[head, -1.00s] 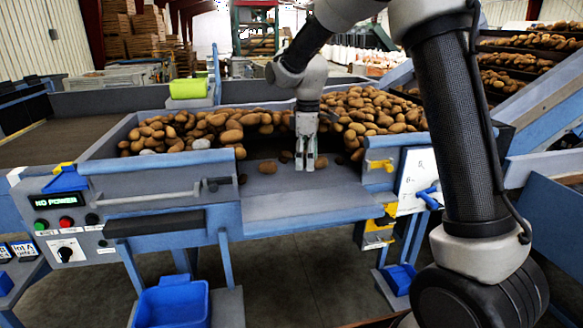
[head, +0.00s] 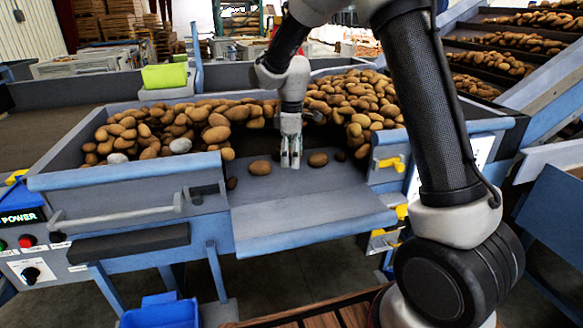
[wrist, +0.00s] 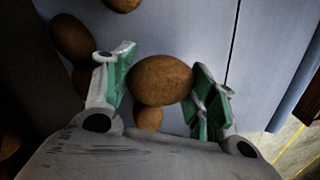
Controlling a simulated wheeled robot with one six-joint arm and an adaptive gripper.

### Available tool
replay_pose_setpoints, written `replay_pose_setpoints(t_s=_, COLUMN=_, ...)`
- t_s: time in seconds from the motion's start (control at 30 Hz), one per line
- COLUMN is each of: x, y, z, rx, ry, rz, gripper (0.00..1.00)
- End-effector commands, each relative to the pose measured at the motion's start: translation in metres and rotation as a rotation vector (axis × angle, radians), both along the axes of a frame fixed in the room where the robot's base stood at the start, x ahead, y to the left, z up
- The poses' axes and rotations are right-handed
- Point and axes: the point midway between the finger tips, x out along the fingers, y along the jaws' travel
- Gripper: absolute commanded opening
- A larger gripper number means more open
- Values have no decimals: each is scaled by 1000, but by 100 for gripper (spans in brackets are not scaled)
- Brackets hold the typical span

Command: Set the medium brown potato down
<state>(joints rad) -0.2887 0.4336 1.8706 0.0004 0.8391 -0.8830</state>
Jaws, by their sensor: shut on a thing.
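The medium brown potato (wrist: 160,80) is between the two fingers of my gripper (wrist: 160,92) in the wrist view. The fingers have green pads and are shut on its sides. In the head view my gripper (head: 290,153) points down over the grey chute (head: 310,205) at the front of the grader. The held potato cannot be made out there. Loose potatoes lie on both sides of the fingers, one to the left (head: 260,167) and one to the right (head: 318,159). I cannot tell whether the held potato touches the chute.
A heap of potatoes (head: 160,127) fills the hopper behind and left, with more at right (head: 360,110). In the wrist view a smaller potato (wrist: 148,118) shows just below the held one, and others (wrist: 70,38) lie left. The chute's front is clear.

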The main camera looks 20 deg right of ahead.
Motion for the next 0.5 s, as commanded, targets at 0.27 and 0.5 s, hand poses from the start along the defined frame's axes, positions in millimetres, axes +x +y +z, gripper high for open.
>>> replay_pose_setpoints(t_s=0.27, x=0, y=0, z=-33, rx=-1, ry=3, rz=0, gripper=31)
replay_pose_setpoints(t_s=0.5, x=0, y=0, z=-41, rx=1, ry=-1, rz=0, gripper=31)
